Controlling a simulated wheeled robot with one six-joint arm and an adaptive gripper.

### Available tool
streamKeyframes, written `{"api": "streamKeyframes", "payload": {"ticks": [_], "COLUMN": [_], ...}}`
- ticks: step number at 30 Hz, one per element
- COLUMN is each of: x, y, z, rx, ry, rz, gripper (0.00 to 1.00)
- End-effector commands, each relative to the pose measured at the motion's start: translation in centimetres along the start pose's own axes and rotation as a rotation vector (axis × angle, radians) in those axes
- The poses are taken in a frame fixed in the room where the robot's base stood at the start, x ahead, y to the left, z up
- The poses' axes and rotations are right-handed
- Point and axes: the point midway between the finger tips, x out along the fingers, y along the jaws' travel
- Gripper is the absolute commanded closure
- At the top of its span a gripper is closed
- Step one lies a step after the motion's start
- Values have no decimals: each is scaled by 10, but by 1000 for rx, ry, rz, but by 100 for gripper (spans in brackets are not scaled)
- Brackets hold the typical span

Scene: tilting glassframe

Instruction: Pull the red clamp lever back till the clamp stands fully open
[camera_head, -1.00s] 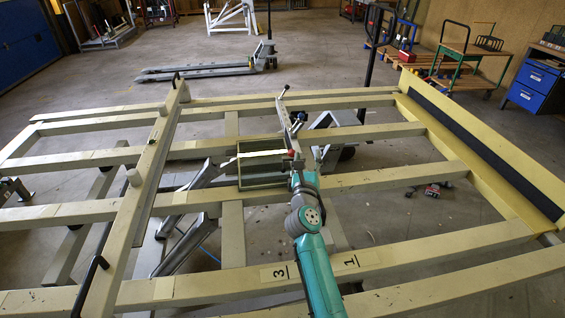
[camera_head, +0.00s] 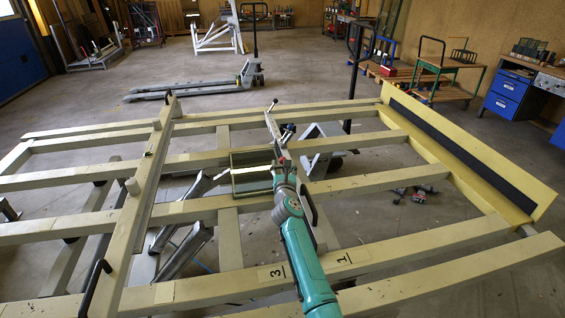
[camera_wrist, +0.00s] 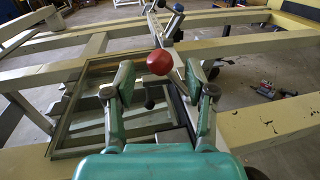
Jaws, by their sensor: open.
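The clamp lever's round red knob (camera_wrist: 160,62) shows in the wrist view, between and slightly beyond my two green fingertips. My gripper (camera_wrist: 159,76) is open, with a visible space on each side of the knob. The grey clamp bar (camera_wrist: 160,30) runs away behind the knob. In the head view the grey clamp bar (camera_head: 271,124) rises beyond my gripper (camera_head: 281,163). My gripper hides most of the knob and lever there, so the exact lever angle is unclear.
The cream tilting frame (camera_head: 400,242) spreads around my arm, with beams on both sides. A glass-like panel in a dark frame (camera_head: 251,181) lies just left of my gripper. A pallet truck (camera_head: 195,90) and a green trolley (camera_head: 445,66) stand farther back.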

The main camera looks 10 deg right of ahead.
Motion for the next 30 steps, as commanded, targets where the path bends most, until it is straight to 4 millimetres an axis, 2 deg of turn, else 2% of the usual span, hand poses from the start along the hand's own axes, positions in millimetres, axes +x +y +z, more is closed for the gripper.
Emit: {"api": "streamKeyframes", "payload": {"ticks": [3,9,22,28,29,30], "x": [14,28,32,32,32,32], "y": [-1,0,0,0,0,0], "z": [0,0,0,0,0,0], "rx": [-1,-2,0,0,0,0], "ry": [1,0,1,1,1,1], "rz": [-2,-1,0,0,0,0], "gripper": [45,45,45,95,100,100]}}
